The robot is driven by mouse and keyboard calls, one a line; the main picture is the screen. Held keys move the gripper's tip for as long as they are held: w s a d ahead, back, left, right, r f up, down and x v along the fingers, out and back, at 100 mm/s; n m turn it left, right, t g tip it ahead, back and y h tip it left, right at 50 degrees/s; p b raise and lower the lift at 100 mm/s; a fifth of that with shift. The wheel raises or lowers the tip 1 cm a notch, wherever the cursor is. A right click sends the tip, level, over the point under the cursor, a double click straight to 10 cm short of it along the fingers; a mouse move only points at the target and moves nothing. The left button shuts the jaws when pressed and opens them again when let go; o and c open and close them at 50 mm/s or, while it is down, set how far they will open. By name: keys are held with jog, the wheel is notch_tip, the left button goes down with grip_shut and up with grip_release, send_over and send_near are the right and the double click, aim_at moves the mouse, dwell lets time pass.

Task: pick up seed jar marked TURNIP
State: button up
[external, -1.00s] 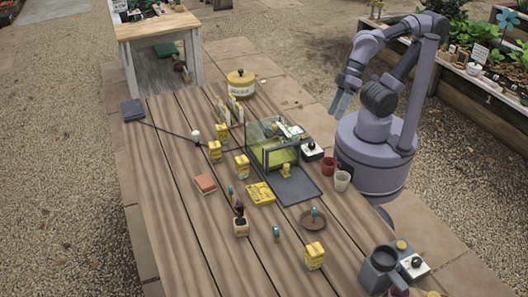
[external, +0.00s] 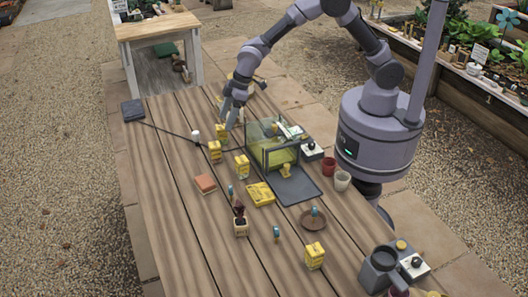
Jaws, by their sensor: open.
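Several small yellow jars or packets with labels stand on the wooden table: one at the back (external: 221,131), one just in front of it (external: 215,152), one near the glass case (external: 242,166), and one at the front right (external: 315,256). Their lettering is too small to read, so I cannot tell which is marked TURNIP. My gripper (external: 231,115) points down, open, above the far part of the table. It is close to the backmost small yellow jar, seen slightly above and to its right; contact cannot be made out.
A glass case (external: 262,136) with a dark tray (external: 294,187) before it stands right of the yellow jars. A round yellow tin is mostly hidden behind my gripper. A white knob on a thin dark rod (external: 168,130) lies left. Red (external: 328,167) and cream (external: 342,181) cups stand right.

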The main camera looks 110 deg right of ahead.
aim_at(218, 142)
jog(key=b+x, duration=0.2)
jog(key=x, duration=0.7)
jog(key=shift+f+b, duration=0.1)
jog(key=shift+b, duration=0.2)
jog(key=b+x, duration=0.1)
jog(key=x, duration=0.2)
jog(key=b+x, duration=0.1)
jog(key=x, duration=0.1)
jog(key=shift+w+a+f+b, duration=0.15)
jog(key=shift+a+f+b, duration=0.15)
jog(key=shift+a+f, duration=0.1)
jog(key=shift+r, duration=0.25)
grip_shut()
